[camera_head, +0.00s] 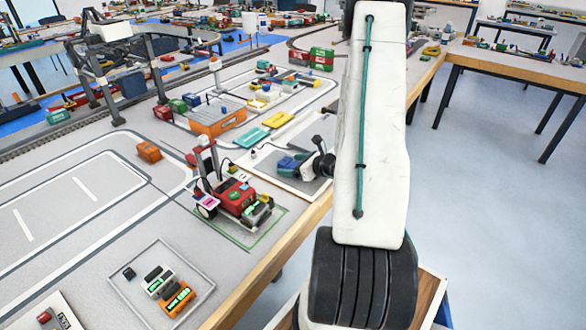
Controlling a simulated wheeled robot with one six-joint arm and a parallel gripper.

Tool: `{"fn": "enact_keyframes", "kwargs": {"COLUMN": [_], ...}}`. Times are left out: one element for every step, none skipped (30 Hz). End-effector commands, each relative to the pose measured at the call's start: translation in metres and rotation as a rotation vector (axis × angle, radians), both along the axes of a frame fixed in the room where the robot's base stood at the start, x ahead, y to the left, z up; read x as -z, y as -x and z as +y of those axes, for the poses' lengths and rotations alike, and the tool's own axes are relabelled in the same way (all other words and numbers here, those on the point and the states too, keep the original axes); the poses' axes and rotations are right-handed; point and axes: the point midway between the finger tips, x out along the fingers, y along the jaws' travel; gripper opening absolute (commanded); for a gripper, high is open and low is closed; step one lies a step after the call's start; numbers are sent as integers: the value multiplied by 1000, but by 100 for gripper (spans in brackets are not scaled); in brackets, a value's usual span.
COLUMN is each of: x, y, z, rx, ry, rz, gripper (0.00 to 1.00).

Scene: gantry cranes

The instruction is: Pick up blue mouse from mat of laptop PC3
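No laptop and no label PC3 can be made out. A small blue object (289,163) lies on a grey mat with a pale border (262,160) at the table's right edge. Its shape is too small to tell whether it is a mouse. Dark parts with a thin black cord stand close on its right, partly behind my white arm. I cannot tell whether they belong to my gripper. I cannot make out any gripper fingers, and my arm hides what is behind it.
A red model vehicle (240,200) stands in front of the mat. An orange block (149,152) and a tray of small blocks (125,285) lie on the left. A grey gantry crane (98,75) stands at the back left. Floor is open (490,190) on the right, before another table (520,70).

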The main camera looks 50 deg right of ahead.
Motion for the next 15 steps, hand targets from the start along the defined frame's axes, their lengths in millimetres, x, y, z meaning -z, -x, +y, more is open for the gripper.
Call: {"fn": "enact_keyframes", "kwargs": {"x": [0,0,0,0,0,0,0,0,0,0,0,0,0,-1,-1], "y": [0,0,0,0,0,0,0,0,0,0,0,0,0,0,0], "z": [0,0,0,0,0,0,0,0,0,0,0,0,0,0,0], "rx": [0,0,0,0,0,0,0,0,0,0,0,0,0,0,0], "ry": [0,0,0,0,0,0,0,0,0,0,0,0,0,0,0], "rz": [0,0,0,0,0,0,0,-1,-1,-1,-1,-1,-1,-1,-1], "gripper": [69,61,49,41,33,30,30,30,30,30,30,30,30,30,30]}}
